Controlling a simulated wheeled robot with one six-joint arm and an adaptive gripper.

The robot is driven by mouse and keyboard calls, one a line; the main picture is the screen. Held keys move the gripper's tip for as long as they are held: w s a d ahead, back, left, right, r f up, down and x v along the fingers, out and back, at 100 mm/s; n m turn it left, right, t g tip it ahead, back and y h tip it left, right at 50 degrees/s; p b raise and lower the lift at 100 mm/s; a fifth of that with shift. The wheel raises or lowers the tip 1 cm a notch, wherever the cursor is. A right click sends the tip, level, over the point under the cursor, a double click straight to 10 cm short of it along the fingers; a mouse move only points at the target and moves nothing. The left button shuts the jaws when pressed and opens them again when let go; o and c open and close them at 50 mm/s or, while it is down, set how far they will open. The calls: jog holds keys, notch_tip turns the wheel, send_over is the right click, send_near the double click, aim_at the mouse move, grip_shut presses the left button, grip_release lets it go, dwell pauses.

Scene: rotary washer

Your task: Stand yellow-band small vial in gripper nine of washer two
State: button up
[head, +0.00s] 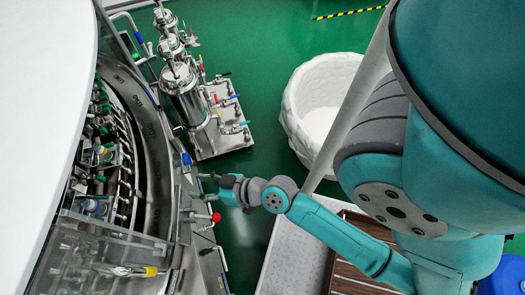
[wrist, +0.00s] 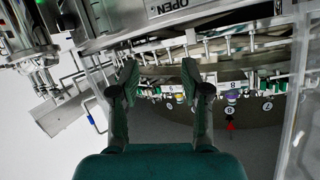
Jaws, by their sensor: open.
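My gripper (wrist: 160,80) is open, and no vial shows between its fingers in the wrist view. In the head view my gripper (head: 207,187) is at the end of my teal arm, beside the washer's right rim. The washer (head: 150,135) is the round metal machine at the left of the head view. Its ring of small grippers (wrist: 210,80) with green parts crosses the wrist view beyond my fingers.
A clear panel (head: 100,240) with a yellow-ended metal piece (head: 150,271) is at the lower left. A steel filter unit (head: 186,95) and a white lined bin (head: 318,105) stand on the green floor. A red-knobbed lever (head: 216,217) juts out near my gripper.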

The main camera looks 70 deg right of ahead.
jog(key=s+a+r, duration=0.1)
jog(key=s+r, duration=0.2)
jog(key=s, duration=0.7)
jog(key=s+a+r+n+h, duration=0.1)
jog(key=s+r, duration=0.3)
jog(key=s, duration=0.5)
jog(key=shift+s+r+n+t, duration=0.2)
jog(key=shift+s+n+t, duration=0.1)
jog(key=shift+s+t, duration=0.1)
